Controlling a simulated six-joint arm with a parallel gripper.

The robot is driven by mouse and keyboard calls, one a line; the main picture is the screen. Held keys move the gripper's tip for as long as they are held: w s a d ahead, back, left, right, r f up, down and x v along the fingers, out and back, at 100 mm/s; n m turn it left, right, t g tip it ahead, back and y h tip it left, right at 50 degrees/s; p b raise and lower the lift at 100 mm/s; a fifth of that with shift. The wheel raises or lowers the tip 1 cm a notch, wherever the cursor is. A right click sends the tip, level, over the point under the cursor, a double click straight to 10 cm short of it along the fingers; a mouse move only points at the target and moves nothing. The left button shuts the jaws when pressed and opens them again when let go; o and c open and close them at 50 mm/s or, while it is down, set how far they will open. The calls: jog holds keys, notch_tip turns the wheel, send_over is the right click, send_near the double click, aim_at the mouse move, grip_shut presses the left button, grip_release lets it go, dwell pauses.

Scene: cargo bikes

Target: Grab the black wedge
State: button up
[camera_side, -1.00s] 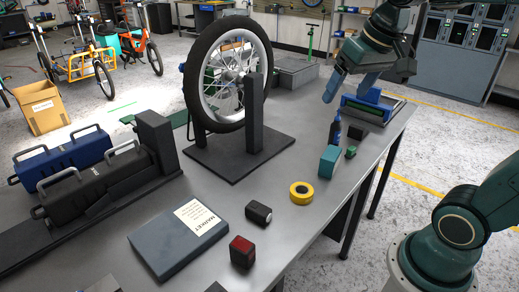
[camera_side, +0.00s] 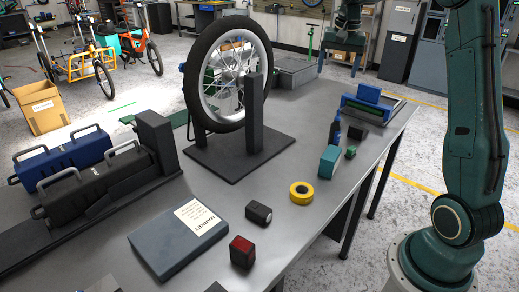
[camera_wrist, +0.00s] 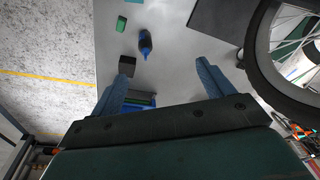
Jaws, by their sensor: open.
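A small black block (camera_side: 356,132), possibly the wedge, sits on the grey bench near its right edge, beside a dark blue bottle (camera_side: 335,130). In the wrist view the black block (camera_wrist: 127,66) lies ahead of the left finger, with the bottle (camera_wrist: 145,42) to its right. Its exact shape is too small to tell. My gripper (camera_side: 340,62) is high over the far end of the bench, apart from the block. In the wrist view my gripper (camera_wrist: 160,84) has its blue fingers wide apart with nothing held between them.
A wheel (camera_side: 228,75) stands upright on a black stand. A blue-topped device (camera_side: 368,94) is at the bench's far right. A teal block (camera_side: 329,161), a small green piece (camera_side: 350,152) and yellow tape (camera_side: 301,193) lie nearer. Bench between tape and wheel stand is clear.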

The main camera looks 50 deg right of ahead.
jog(key=d+f+m, duration=0.3)
jog(key=d+f, duration=0.3)
jog(key=d, duration=0.4)
jog(key=m+g+y, duration=0.1)
jog(key=m, duration=0.2)
send_near(359, 127)
notch_tip(359, 127, up, 3)
jog(key=w+d, duration=0.1)
jog(key=d, duration=0.2)
jog(key=shift+w+a+f, duration=0.15)
jog(key=shift+a+f, duration=0.1)
jog(key=shift+f, duration=0.1)
jog(key=shift+f, duration=4.2)
jog(key=shift+a+f, duration=0.15)
jog(key=shift+f, duration=2.45)
